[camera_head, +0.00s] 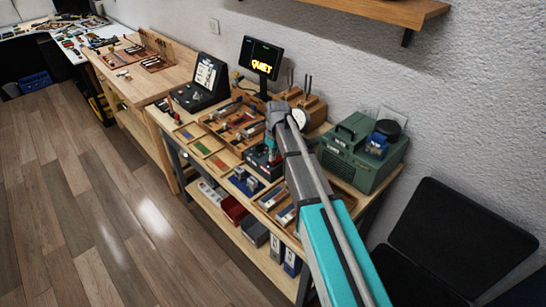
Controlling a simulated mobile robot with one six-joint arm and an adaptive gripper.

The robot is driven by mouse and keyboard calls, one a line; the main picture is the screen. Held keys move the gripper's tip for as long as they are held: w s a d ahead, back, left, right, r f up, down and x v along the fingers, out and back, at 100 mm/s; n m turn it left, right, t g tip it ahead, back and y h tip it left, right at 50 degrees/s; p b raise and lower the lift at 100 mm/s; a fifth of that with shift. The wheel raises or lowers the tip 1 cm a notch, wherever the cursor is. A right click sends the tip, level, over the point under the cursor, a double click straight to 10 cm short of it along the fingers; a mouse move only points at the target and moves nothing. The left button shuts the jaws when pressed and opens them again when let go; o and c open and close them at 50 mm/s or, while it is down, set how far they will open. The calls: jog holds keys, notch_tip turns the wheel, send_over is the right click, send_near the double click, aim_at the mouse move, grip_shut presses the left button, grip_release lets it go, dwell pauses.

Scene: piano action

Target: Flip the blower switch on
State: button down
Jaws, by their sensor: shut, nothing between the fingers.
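A green box-shaped machine with a handle and a vented front, apparently the blower (345,160), stands at the right end of the near workbench (165,122). No switch on it can be made out at this size. My arm reaches up from the bottom right over the bench. My gripper (269,152) points down over a small dark box (258,165), left of the green machine and apart from it. The gripper is small and partly hidden by my arm; it looks shut and empty. I cannot tell whether it touches the dark box.
Trays (210,146), an open black case (203,83) and a round dial (299,119) crowd the bench. A shelf (380,10) hangs above; a black chair (455,230) stands right. The floor at left is clear.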

dwell(0.3)
jog(key=shift+s+f, duration=0.1)
jog(key=shift+f, duration=0.15)
jog(key=shift+a, duration=0.1)
jog(key=shift+w+r, duration=0.15)
jog(key=shift+w, duration=0.05)
jog(key=shift+w+d+r, duration=0.25)
jog(key=shift+w+d, duration=0.1)
jog(key=shift+d, duration=0.2)
jog(key=shift+r+p, duration=0.1)
jog(key=shift+p, duration=0.2)
notch_tip(320, 180, up, 14)
jog(key=s+a+p, duration=0.1)
jog(key=p, duration=1.2)
jog(key=shift+p, duration=0.3)
jog(key=shift+s+a, duration=0.1)
